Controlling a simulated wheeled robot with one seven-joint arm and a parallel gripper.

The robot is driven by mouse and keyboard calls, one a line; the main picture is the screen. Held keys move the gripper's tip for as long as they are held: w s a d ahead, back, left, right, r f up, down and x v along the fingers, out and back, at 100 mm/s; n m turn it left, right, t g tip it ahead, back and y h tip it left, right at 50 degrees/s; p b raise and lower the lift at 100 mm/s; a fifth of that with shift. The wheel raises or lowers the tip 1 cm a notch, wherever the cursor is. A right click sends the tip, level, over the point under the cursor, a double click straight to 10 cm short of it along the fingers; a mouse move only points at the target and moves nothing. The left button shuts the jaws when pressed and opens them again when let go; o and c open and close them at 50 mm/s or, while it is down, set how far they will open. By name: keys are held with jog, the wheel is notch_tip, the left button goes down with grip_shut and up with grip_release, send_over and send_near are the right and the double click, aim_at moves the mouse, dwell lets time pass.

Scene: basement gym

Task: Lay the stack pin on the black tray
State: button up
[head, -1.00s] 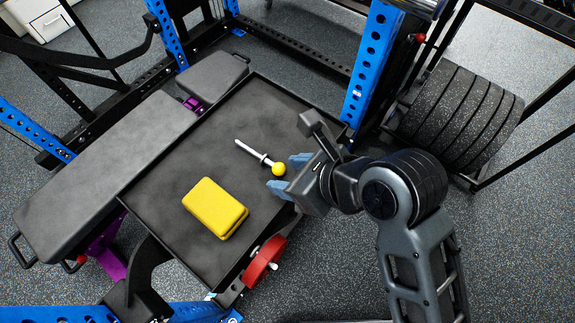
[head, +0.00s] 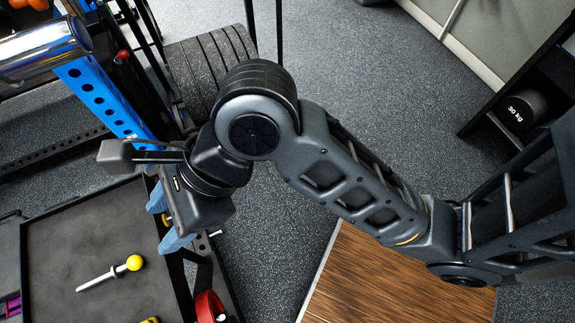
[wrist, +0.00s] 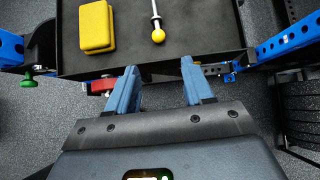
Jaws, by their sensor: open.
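The stack pin (head: 100,278), a silver rod with a collar and a yellow ball end, lies on the black tray (head: 85,220) in the head view. In the wrist view the pin (wrist: 157,20) shows at the top, its ball towards me, near the edge of the tray (wrist: 205,35). My gripper (head: 163,219) has its blue fingers apart at the tray's right edge, away from the pin. In the wrist view nothing is between the fingertips of my gripper (wrist: 159,66).
A yellow block (wrist: 96,27) lies on the tray left of the pin. A red disc (head: 210,306) sits beside the tray. A blue rack post (head: 105,100) and black weight plates (head: 200,70) stand behind. A wooden platform (head: 390,280) lies on the floor at right.

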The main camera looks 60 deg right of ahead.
jog(key=s+d+f+n+t+h, duration=0.4)
jog(key=s+d+f+n+t, duration=0.2)
jog(key=s+d+n, duration=0.5)
jog(key=s+d+r+n+t+h, duration=0.2)
jog(key=s+r+n, duration=0.4)
jog(key=n, duration=0.8)
jog(key=s+d+t, duration=0.1)
jog(key=s+d, duration=0.1)
jog(key=s, duration=0.1)
jog(key=shift+s+r+h, duration=0.25)
jog(key=shift+h, duration=0.15)
